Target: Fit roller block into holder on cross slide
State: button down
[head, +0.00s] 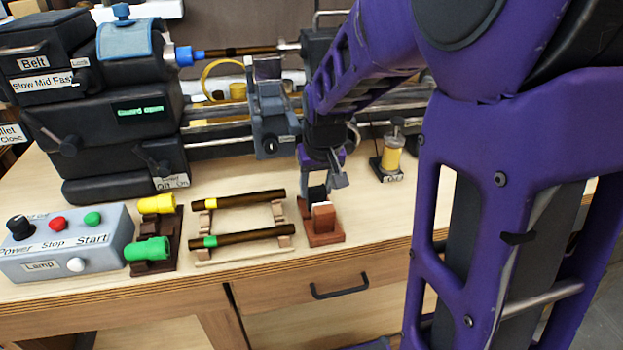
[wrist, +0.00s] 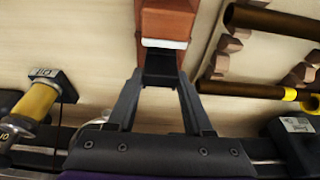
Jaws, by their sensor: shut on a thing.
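My gripper (head: 318,178) is low over the red-brown wooden stand (head: 323,238) near the table's front. In the wrist view my gripper (wrist: 162,82) is shut on a small dark block with a white end, which I take for the roller block (wrist: 160,66). The block is at the red-brown stand (wrist: 167,22); I cannot tell whether it still rests on it. In the head view the block (head: 317,193) is partly hidden by my fingers. The cross slide (head: 270,125) stands behind and left of my gripper on the lathe; its holder is hard to make out.
A rack (head: 238,262) with two dark rods, banded yellow and green, lies left of the stand. Left of it are yellow and green pieces on a brown stand and the grey control box (head: 65,243). An oil can (head: 391,155) stands right, behind. My arm hides the lathe's right side.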

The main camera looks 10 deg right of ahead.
aim_at(316, 188)
jog(key=shift+r+p, duration=2.6)
jog(key=shift+r, duration=0.9)
